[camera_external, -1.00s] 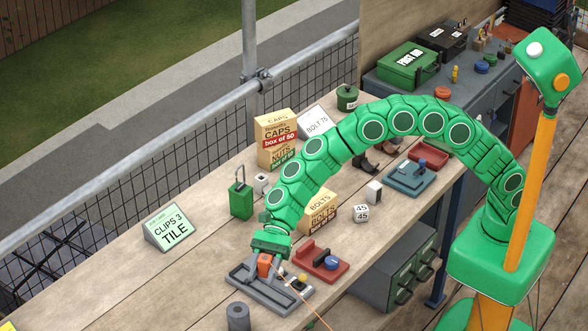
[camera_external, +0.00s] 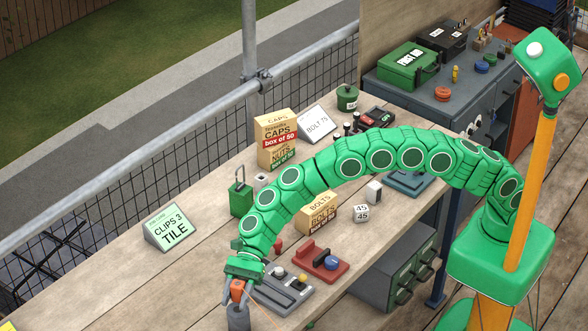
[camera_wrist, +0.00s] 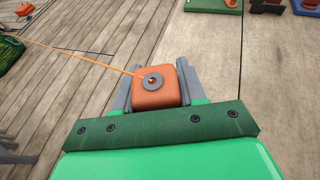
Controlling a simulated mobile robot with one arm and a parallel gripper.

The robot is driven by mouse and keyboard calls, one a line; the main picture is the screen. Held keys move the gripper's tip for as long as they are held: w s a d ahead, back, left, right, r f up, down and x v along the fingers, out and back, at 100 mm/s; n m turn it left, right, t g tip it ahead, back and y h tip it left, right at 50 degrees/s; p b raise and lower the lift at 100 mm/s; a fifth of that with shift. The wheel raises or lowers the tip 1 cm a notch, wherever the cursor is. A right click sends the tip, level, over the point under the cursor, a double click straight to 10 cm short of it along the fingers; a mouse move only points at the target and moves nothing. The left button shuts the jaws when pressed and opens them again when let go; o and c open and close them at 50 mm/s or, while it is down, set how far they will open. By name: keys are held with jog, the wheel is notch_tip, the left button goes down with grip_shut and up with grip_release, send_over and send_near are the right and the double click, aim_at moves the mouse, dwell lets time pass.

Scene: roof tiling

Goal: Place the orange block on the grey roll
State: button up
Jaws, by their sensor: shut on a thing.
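My gripper (camera_external: 236,294) is shut on the orange block (camera_external: 238,288), which sits between its grey fingers. The orange block also shows in the wrist view (camera_wrist: 155,90), with a grey ring on its face and a thin orange cord running off to the left. The grey roll (camera_external: 238,320) stands upright on the bench right below the block and fingertips in the external view. I cannot tell whether the block touches the roll. The roll's top is mostly covered by the gripper, and the roll is hidden in the wrist view.
A grey tray (camera_external: 268,300) with small parts lies just right of my gripper, and a red tray (camera_external: 312,272) with a blue knob is beyond it. The bench's left front is clear.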

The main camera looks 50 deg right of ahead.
aim_at(235, 314)
jog(key=shift+w+a+f, duration=0.15)
jog(key=shift+a+f, duration=0.15)
jog(key=shift+f, duration=1.6)
jog(key=shift+f, duration=0.1)
jog(key=o, duration=1.1)
jog(key=shift+c, duration=0.2)
jog(key=v, duration=1.2)
jog(key=shift+d, duration=0.15)
